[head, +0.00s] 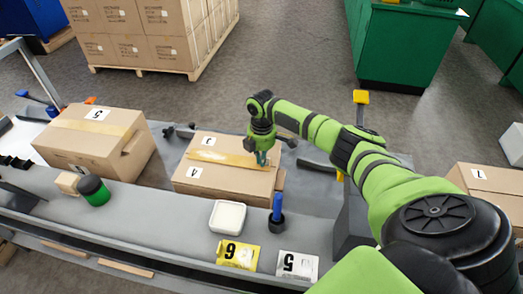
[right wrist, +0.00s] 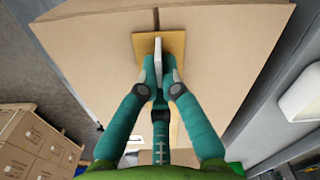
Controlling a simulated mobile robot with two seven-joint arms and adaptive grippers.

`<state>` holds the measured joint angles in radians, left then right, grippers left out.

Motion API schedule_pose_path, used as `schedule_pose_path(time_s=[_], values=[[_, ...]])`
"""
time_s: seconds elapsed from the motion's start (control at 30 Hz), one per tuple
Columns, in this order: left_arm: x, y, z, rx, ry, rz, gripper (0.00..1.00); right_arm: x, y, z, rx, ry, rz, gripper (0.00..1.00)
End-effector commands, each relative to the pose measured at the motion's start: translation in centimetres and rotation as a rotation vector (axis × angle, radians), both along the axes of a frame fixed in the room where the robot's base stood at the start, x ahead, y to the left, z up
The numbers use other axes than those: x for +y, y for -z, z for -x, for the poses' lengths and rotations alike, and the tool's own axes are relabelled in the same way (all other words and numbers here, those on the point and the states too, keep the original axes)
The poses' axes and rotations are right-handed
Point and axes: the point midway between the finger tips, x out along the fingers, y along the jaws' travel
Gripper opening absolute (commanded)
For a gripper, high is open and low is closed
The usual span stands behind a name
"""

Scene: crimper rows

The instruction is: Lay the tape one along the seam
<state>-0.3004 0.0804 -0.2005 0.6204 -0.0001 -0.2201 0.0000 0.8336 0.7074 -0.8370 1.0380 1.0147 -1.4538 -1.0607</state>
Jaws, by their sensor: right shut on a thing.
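A closed cardboard box (head: 205,184) marked 4 lies on the grey bench. An amber tape strip (head: 215,157) runs across its top, left to right; whether it touches the cardboard everywhere I cannot tell. In the right wrist view the tape's end (right wrist: 176,42) covers the dark seam (right wrist: 156,18), which shows beyond it on the box top. My right gripper (head: 261,160) is low over the right part of the tape. Its fingers, also in the right wrist view (right wrist: 160,78), are shut on a pale upright tab (right wrist: 158,56) on the tape. My left gripper is out of view.
A taped box (head: 80,150) marked 5 stands left, with a green-banded black jar (head: 94,190) before it. A white dish (head: 227,217), a blue-handled tool in a dark cup (head: 276,215) and number cards (head: 238,254) are near the front edge. Another box (head: 485,185) is right.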

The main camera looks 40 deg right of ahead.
Motion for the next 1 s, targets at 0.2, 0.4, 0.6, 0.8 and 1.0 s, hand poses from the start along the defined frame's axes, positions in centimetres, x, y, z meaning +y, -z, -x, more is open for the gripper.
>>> schedule_pose_path(time_s=[0.2,0.4,0.6,0.8,1.0], values=[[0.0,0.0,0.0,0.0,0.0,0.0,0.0,0.0,0.0,0.0,0.0,0.0,0.0,0.33],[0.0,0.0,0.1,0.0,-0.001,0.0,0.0,0.0,0.0,0.0,0.0,0.0,0.0,0.33],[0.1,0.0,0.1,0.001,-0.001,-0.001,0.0,-0.1,-1.6,-0.1,-0.003,0.0,0.0,0.33],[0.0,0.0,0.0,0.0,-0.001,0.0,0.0,-0.1,-5.7,-0.1,-0.005,-0.001,0.001,0.33],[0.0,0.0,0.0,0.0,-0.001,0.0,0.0,-0.1,-9.6,0.0,-0.004,-0.001,0.0,0.33]])
